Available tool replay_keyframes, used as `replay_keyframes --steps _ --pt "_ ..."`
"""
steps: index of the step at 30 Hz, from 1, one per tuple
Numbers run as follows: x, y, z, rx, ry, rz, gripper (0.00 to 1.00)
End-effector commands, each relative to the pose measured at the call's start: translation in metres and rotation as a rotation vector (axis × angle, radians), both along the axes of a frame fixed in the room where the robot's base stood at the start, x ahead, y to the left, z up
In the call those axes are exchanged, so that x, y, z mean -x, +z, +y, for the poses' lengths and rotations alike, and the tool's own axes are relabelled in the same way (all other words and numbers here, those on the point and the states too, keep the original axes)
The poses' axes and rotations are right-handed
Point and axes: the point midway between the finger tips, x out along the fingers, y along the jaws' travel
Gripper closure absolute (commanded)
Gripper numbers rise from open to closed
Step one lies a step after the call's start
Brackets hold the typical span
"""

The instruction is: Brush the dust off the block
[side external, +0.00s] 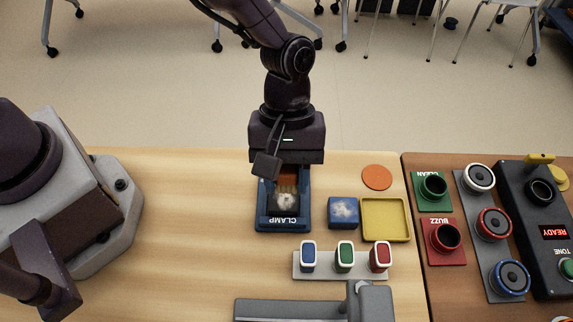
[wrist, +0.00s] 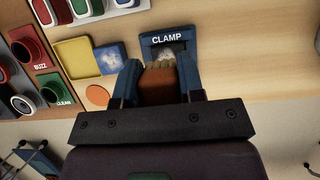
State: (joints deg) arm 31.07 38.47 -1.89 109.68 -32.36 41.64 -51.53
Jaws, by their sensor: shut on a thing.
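My gripper (side external: 285,176) is shut on a brown brush (wrist: 158,86), gripped between its two blue fingers in the wrist view. The brush's pale bristles point down at the clamp (side external: 283,224), a dark blue holder labelled CLAMP. A dark piece with a whitish dust patch (side external: 285,202) lies in the clamp, right by the bristle tips. I cannot tell whether the bristles touch it. A blue block (side external: 343,212) with whitish dust on top stands to the right of the clamp, apart from my gripper; it also shows in the wrist view (wrist: 111,58).
A yellow tray (side external: 385,238) sits right of the blue block, with an orange disc (side external: 377,177) behind it. Blue, green and red pieces stand on a grey rack (side external: 325,274) in front. Cup-like holders and a black READY panel (side external: 520,220) are at right. Table left of the clamp is clear.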

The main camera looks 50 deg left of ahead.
Motion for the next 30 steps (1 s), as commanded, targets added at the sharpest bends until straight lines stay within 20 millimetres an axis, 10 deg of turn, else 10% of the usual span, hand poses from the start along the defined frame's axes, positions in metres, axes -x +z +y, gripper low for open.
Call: replay_keyframes --steps 19,30 --pt "0.000 -0.067 0.001 -0.002 -0.002 0.003 0.83" --pt "-0.026 -0.065 0.026 0.000 -0.001 -0.002 0.86"
